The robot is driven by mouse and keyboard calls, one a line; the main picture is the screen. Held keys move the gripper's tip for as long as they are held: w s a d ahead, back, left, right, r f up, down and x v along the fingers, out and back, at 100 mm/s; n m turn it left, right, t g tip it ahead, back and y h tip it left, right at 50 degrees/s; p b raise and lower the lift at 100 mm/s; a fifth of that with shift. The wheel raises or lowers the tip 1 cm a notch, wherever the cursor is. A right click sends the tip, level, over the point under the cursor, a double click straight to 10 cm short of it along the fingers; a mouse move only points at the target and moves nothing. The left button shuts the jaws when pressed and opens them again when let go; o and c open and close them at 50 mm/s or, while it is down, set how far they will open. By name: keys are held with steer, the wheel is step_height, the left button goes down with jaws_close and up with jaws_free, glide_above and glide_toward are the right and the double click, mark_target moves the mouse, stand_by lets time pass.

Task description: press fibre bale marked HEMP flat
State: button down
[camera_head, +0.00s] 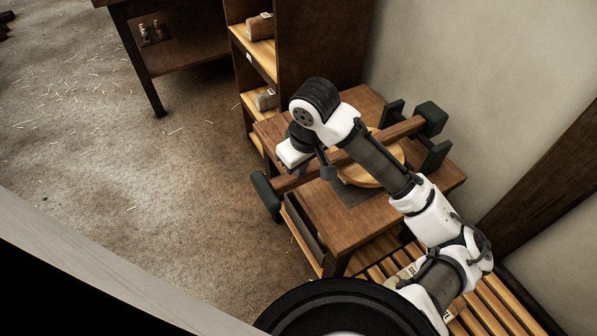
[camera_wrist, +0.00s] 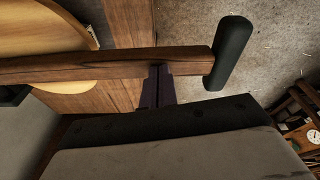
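A press stands on a wooden table (camera_head: 330,220). Its long wooden lever (camera_head: 403,129) slopes across a round pale wooden plate (camera_head: 392,150) and ends at the front left in a dark green handle (camera_head: 265,196). My gripper (camera_wrist: 158,85) is at the lever near this handle. In the wrist view the lever (camera_wrist: 90,67) crosses just past a dark finger, and the green handle (camera_wrist: 231,52) is to the right. I cannot tell whether the fingers are closed around the lever. No HEMP marking is readable, and my arm hides part of the press.
A shelf unit (camera_head: 287,60) behind the table holds small tagged bales (camera_head: 260,27) and (camera_head: 266,99). A slatted rack (camera_head: 490,310) at lower right carries tagged items, partly behind my arm. A wall is close on the right. Open floor (camera_head: 150,190) lies to the left.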

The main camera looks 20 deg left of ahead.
steer(key=shift+g+h, duration=0.4)
steer(key=f, duration=0.4)
steer(key=shift+s+d+f, duration=0.1)
steer(key=shift+s, duration=0.2)
steer(key=shift+s+d+r, duration=0.1)
steer(key=shift+s+d, duration=0.15)
steer(key=shift+d, duration=0.35)
steer(key=shift+s+d+r, duration=0.1)
steer(key=shift+s+d, duration=0.15)
steer(key=shift+d, duration=0.3)
step_height(320, 180, up, 17)
steer(key=d+t+y+p, duration=0.1)
steer(key=p, duration=0.2)
steer(key=shift+s+y, duration=0.15)
steer(key=shift+y, duration=0.25)
